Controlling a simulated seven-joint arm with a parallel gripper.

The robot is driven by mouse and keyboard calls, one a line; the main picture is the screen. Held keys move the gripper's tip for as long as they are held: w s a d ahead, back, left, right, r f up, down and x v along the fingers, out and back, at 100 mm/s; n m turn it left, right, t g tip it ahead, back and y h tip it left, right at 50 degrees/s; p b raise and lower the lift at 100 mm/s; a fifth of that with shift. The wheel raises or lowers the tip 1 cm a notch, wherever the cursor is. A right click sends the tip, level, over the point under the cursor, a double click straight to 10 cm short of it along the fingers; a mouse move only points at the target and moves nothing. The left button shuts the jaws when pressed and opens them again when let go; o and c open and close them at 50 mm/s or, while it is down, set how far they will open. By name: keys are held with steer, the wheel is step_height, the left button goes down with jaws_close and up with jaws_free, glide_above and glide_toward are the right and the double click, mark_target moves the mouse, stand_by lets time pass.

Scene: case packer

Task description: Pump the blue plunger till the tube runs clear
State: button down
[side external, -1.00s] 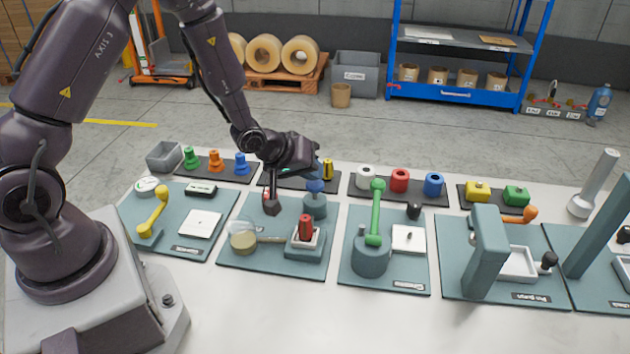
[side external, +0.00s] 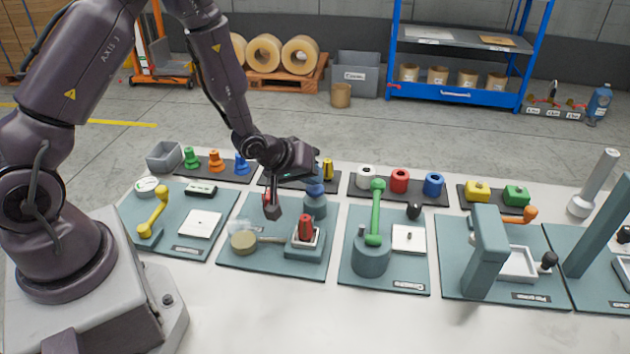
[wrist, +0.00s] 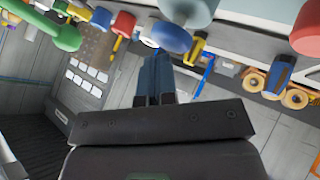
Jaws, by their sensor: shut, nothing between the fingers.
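The blue plunger (side external: 315,187) is a rounded blue knob on top of a blue-grey pump cylinder (side external: 315,207), at the back of the second teal board from the left. A tan tube (side external: 270,240) runs along this board from a clear round vessel (side external: 241,230) with tan contents to the block under a red part (side external: 306,228). My gripper (side external: 273,212) is shut and empty, pointing down just left of the pump cylinder. In the wrist view my shut fingers (wrist: 156,60) lie together, with a blurred blue knob (wrist: 172,37) just beyond their tips.
A green lever (side external: 376,210) stands on the board to the right, and a yellow lever (side external: 154,215) on the board to the left. Colored pieces line dark strips behind the boards. The white table front (side external: 290,315) is clear.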

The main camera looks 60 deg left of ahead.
steer(key=shift+f, duration=0.4)
steer(key=shift+r, duration=0.1)
stand_by(0.3)
steer(key=shift+r, duration=1.6)
step_height(320, 180, up, 5)
steer(key=shift+r, duration=0.1)
